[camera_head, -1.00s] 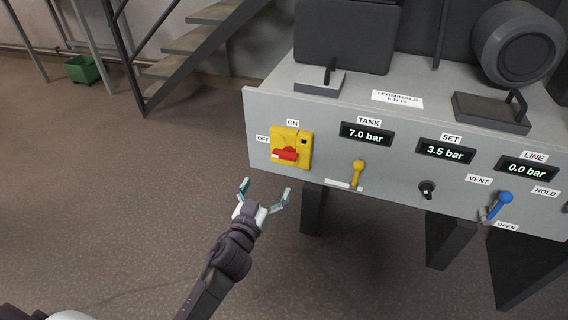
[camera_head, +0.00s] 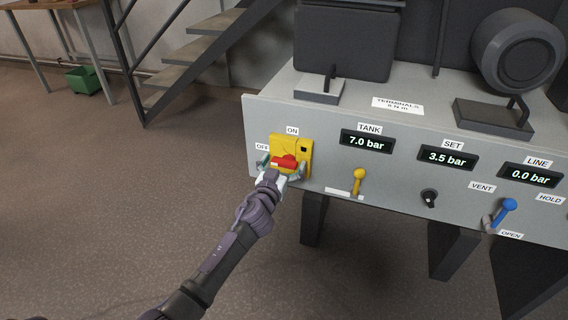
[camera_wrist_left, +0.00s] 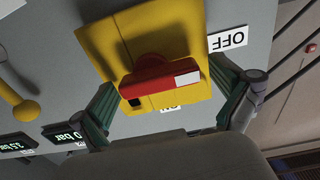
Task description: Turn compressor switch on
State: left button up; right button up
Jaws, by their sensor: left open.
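The compressor switch is a red handle (camera_head: 284,161) on a yellow plate (camera_head: 291,144) at the left of the grey panel. An ON label (camera_head: 292,131) is above it and an OFF label (camera_head: 262,147) at its left. The handle lies roughly sideways, its white mark toward OFF. My left gripper (camera_head: 281,165) is open, with a finger on each side of the handle. In the left wrist view the red handle (camera_wrist_left: 160,82) lies between the spread green fingers (camera_wrist_left: 168,108), with gaps at both ends. My right gripper is not in view.
Right of the switch are a yellow lever (camera_head: 358,180), a black knob (camera_head: 429,198) and a blue lever (camera_head: 504,211). The displays read TANK 7.0 bar (camera_head: 367,142), SET 3.5 bar (camera_head: 447,156) and LINE 0.0 bar (camera_head: 530,175).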

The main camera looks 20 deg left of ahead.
pick_arm(q)
jog(key=shift+c, duration=0.2)
jog(key=c, duration=1.1)
